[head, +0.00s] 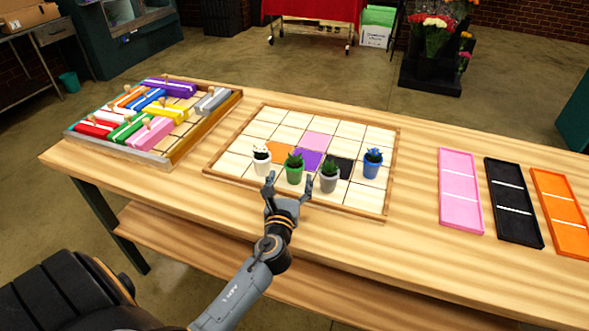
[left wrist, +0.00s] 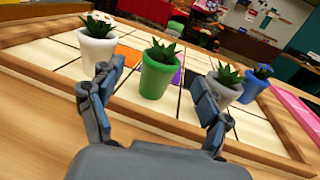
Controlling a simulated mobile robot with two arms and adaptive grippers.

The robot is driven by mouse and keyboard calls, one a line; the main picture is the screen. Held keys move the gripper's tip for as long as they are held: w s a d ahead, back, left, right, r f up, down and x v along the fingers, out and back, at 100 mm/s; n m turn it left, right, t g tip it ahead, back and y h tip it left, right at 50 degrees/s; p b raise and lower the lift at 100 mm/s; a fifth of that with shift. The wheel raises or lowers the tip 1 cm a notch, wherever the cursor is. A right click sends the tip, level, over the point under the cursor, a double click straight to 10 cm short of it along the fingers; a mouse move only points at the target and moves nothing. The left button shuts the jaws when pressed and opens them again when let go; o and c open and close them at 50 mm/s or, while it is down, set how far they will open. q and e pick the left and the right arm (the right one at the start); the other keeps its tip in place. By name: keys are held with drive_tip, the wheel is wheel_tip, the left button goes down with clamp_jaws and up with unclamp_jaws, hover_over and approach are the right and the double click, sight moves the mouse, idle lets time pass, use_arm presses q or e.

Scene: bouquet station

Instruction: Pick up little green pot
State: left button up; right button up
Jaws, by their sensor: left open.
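The little green pot (head: 294,174) holds a dark green plant and stands upright on the gridded board (head: 223,167). In the left wrist view the green pot (left wrist: 157,78) stands just beyond and between my open fingers. My left gripper (head: 288,186) is open and empty, in front of the green pot, with its fingertips (left wrist: 158,88) spread to either side. A white pot (head: 262,163) with pale flowers is left of the green pot. A grey pot (head: 329,182) is to its right, and a blue pot (head: 372,167) stands farther right. My right gripper is not in view.
A wooden tray (head: 170,155) of coloured handled blocks lies at the left of the table. Pink (head: 460,192), black (head: 513,203) and orange (head: 562,213) trays lie at the right. The neighbouring white and grey pots stand close to my fingers.

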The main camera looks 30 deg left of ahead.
sight(293, 170)
use_arm(q)
drive_tip(key=shift+w+a, duration=0.2)
drive_tip(key=shift+w, duration=0.3)
drive_tip(key=shift+w+a, duration=0.1)
drive_tip(key=shift+w, duration=0.1)
drive_tip(key=x, duration=0.4)
drive_tip(key=shift+w+r+p, duration=0.2)
drive_tip(key=shift+p, duration=0.2)
drive_tip(key=shift+w+a+f, duration=0.1)
drive_tip(key=shift+w, duration=0.25)
drive_tip(key=shift+s, duration=0.1)
drive_tip(key=shift+c, duration=0.2)
drive_tip(key=c, duration=1.4)
drive_tip(key=shift+c, duration=0.8)
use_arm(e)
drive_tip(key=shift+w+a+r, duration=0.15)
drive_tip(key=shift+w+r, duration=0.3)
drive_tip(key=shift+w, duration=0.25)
